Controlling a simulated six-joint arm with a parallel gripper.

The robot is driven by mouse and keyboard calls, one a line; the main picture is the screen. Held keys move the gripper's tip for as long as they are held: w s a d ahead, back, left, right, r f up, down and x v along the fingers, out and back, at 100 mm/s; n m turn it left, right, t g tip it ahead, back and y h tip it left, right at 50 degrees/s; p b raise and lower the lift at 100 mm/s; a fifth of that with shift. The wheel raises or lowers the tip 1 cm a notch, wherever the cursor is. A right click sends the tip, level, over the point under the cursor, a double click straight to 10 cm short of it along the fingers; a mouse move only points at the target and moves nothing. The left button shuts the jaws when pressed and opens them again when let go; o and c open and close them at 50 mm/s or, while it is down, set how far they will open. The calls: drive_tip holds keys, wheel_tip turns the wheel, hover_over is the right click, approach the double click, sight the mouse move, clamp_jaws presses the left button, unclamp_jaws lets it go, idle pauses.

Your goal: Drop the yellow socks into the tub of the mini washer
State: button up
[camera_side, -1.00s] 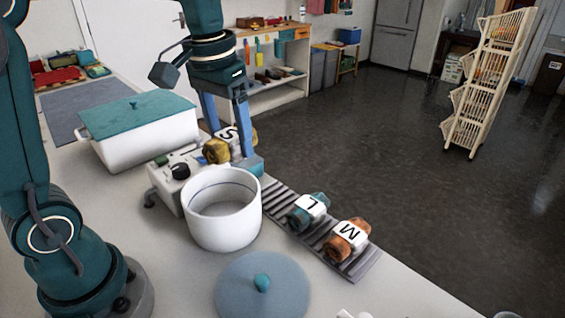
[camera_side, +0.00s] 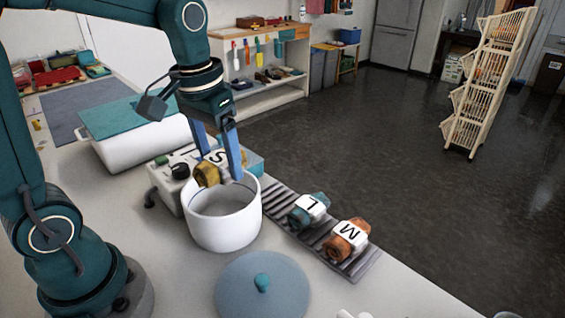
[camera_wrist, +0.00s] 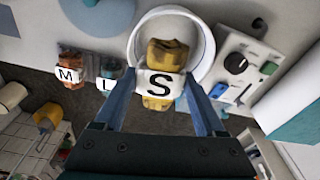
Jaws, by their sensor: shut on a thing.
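The yellow socks (camera_side: 207,174) are a rolled bundle with a white band marked S. My gripper (camera_side: 232,176) is shut on the socks, with a blue finger on each side of the band. The mini washer has a round white open tub (camera_side: 222,232) and a control panel (camera_side: 179,170) with a dark knob. In the side view the socks are at the tub's far rim, overlapping it.
Teal socks marked L (camera_side: 309,208) and orange socks marked M (camera_side: 347,239) lie on a grey ribbed rack (camera_side: 330,245) right of the tub. A round blue-grey lid (camera_side: 262,290) lies in front. A white box with a teal lid (camera_side: 140,140) stands behind left.

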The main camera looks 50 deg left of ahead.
sight(219, 155)
drive_tip(key=o, duration=1.3)
drive_tip(key=shift+s+r, duration=0.15)
drive_tip(key=shift+r, duration=1.15)
drive_tip(key=shift+s+r, duration=0.15)
drive_tip(key=shift+r, duration=1.1)
drive_tip(key=shift+d+r, duration=0.15)
drive_tip(key=shift+r, duration=0.05)
drive_tip(key=shift+s+d+f+m+t, duration=0.35)
drive_tip(key=shift+s+d+f+t, duration=0.35)
drive_tip(key=shift+s, duration=0.6)
drive_tip(key=shift+s+d+f+m+t, duration=0.4)
drive_tip(key=shift+s+d+f+t, duration=0.25)
drive_tip(key=shift+s, duration=0.7)
drive_tip(key=shift+s+d+f+m+t, duration=0.35)
drive_tip(key=shift+s+d+f+t, duration=0.35)
drive_tip(key=shift+s, duration=0.6)
